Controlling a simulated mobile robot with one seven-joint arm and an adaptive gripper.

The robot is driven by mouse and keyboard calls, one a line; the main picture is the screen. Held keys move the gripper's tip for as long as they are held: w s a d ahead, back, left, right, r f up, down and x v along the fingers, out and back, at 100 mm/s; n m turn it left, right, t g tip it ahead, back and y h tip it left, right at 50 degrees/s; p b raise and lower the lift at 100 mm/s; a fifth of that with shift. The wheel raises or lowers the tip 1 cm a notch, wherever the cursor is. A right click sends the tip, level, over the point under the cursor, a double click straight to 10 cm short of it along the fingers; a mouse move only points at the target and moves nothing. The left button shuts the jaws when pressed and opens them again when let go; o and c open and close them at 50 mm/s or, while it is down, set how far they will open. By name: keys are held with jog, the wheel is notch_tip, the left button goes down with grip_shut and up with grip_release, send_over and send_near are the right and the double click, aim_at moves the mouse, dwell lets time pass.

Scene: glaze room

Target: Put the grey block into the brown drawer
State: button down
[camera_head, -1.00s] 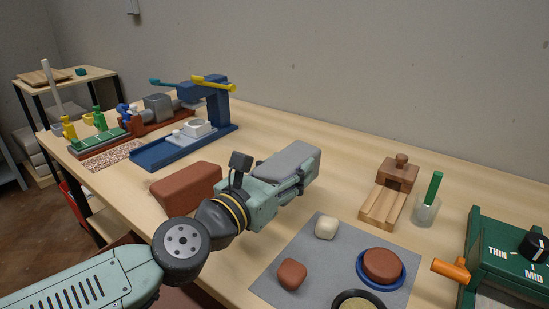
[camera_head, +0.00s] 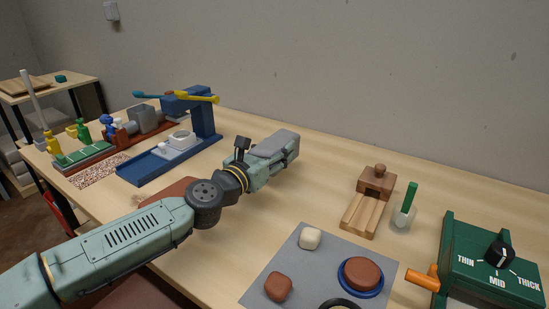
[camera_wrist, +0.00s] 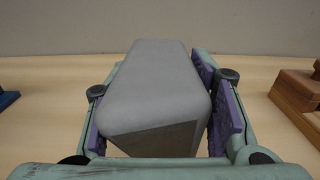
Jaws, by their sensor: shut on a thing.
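My gripper (camera_head: 278,163) is shut on the grey block (camera_head: 274,145), out over the middle of the table. In the wrist view the block (camera_wrist: 155,85) sits between the purple finger pads of my gripper (camera_wrist: 165,95), its long side pointing away and its near end slanted. I cannot tell how high it is above the table. A dark brown surface (camera_head: 135,293) shows below the table's front edge, partly behind my arm. I cannot tell whether it is the brown drawer.
A reddish-brown slab (camera_head: 168,190) is mostly hidden behind my arm. A blue press (camera_head: 205,120) stands behind left. Right are a wooden block tool (camera_head: 376,183), a glass with a green stick (camera_head: 404,215), a grey mat (camera_head: 310,265) with lumps, and a green dial box (camera_head: 490,265).

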jog(key=shift+w, duration=0.4)
jog(key=shift+f+p, duration=0.6)
jog(key=shift+f, duration=1.05)
jog(key=shift+f, duration=0.2)
jog(key=c, duration=0.8)
grip_release()
jog(key=shift+s, duration=0.1)
jog(key=shift+o, duration=0.2)
